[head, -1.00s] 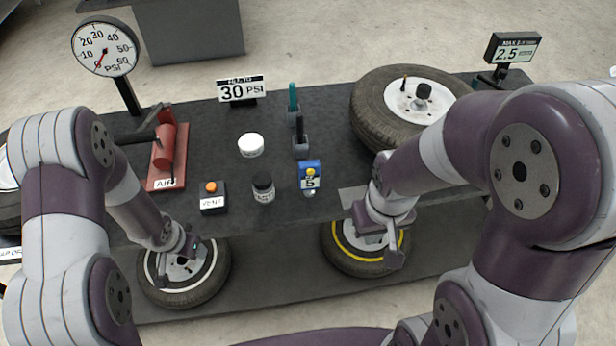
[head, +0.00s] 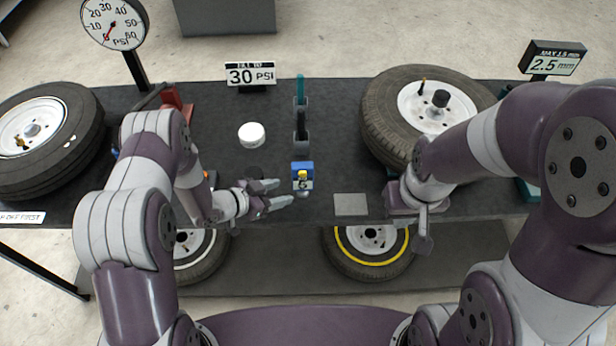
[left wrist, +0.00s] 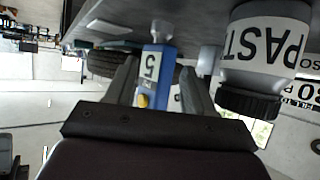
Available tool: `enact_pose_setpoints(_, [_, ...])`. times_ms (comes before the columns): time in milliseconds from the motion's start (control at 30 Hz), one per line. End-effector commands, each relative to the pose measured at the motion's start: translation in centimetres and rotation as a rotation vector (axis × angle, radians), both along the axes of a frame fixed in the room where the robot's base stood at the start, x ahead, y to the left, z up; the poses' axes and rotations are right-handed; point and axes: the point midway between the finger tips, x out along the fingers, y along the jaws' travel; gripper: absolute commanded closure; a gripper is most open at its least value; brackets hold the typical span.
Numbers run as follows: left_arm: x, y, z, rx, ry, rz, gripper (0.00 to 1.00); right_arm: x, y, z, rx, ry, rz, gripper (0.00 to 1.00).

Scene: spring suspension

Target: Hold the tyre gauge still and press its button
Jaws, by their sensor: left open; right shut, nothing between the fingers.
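The tyre gauge (head: 302,169) is a small blue block with a yellow button (head: 302,175) and a label reading 5. It stands near the table's front edge. My left gripper (head: 283,192) is open and empty, just left of the gauge, its fingers pointing towards it. My right gripper (head: 423,245) is shut and empty, pointing down at the front edge, well right of the gauge.
A paste jar (left wrist: 265,55) is close beside my left gripper. A white round tub (head: 251,135) and upright tools (head: 301,118) stand behind. A tyre (head: 385,120) lies back right, another tyre (head: 75,150) far left. A grey pad (head: 350,204) lies right of the gauge.

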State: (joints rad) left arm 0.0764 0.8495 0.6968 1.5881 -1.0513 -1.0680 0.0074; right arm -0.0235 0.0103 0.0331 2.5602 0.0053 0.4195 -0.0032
Motion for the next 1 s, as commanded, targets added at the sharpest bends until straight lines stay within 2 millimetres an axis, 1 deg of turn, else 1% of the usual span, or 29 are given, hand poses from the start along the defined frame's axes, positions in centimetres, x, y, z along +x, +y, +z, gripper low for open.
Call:
enact_pose_setpoints(33, [0.4, -0.8, -1.2, 0.000, -0.002, -0.004, 0.47, 0.0, 0.0, -1.3, 0.000, 0.001, 0.000, 1.00])
enact_pose_setpoints(100, [1.2, -1.8, -1.9, 0.001, -0.002, -0.004, 0.47, 0.0, 0.0, -2.1, 0.000, 0.001, 0.000, 1.00])
enact_pose_setpoints(200, [2.1, -3.2, -2.7, 0.000, -0.002, -0.003, 0.47, 0.0, 0.0, -3.2, 0.000, 0.001, 0.000, 1.00])
enact_pose_setpoints(333, [3.0, -4.5, -3.5, 0.000, -0.002, -0.002, 0.47, 0.0, 0.0, -4.4, 0.000, 0.001, 0.000, 1.00])
enact_pose_setpoints(533, [3.7, -5.5, -3.8, 0.001, 0.001, 0.000, 0.47, 0.0, 0.0, -5.0, 0.000, 0.000, 0.000, 1.00])
enact_pose_setpoints(800, [3.8, -5.6, -3.7, 0.001, 0.001, 0.001, 0.47, 0.0, 0.0, -4.9, 0.000, 0.000, 0.000, 1.00])
enact_pose_setpoints(867, [3.8, -5.6, -3.7, 0.001, 0.000, 0.001, 0.66, 0.0, 0.0, -4.9, 0.000, 0.000, 0.000, 1.00])
enact_pose_setpoints(900, [3.8, -5.6, -3.7, 0.001, 0.001, 0.001, 0.79, 0.0, 0.0, -4.9, 0.000, 0.000, 0.000, 1.00])
enact_pose_setpoints(1000, [3.8, -5.6, -3.7, 0.001, 0.000, 0.001, 0.84, 0.0, 0.0, -4.9, 0.000, 0.000, 0.000, 1.00])
